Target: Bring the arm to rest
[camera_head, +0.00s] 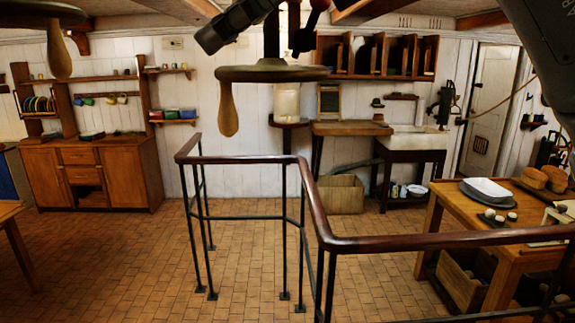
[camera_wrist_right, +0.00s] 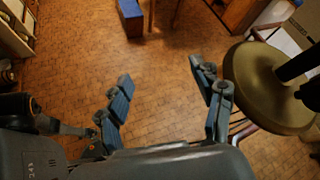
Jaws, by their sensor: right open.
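My right gripper (camera_head: 254,40) shows at the top middle of the head view, partly cut off by the upper edge. In the right wrist view its two fingers (camera_wrist_right: 160,75) stand wide apart with nothing between them, above the tiled floor. Part of my arm (camera_head: 545,45) fills the upper right corner of the head view. My left gripper is not in view.
A round hanging disc (camera_head: 272,74) with a wooden handle is close to the right gripper; it also shows right of the fingers in the wrist view (camera_wrist_right: 262,88). A railing (camera_head: 318,212) crosses in front. A table (camera_head: 443,193) stands right. Floor (camera_head: 110,260) is clear at left.

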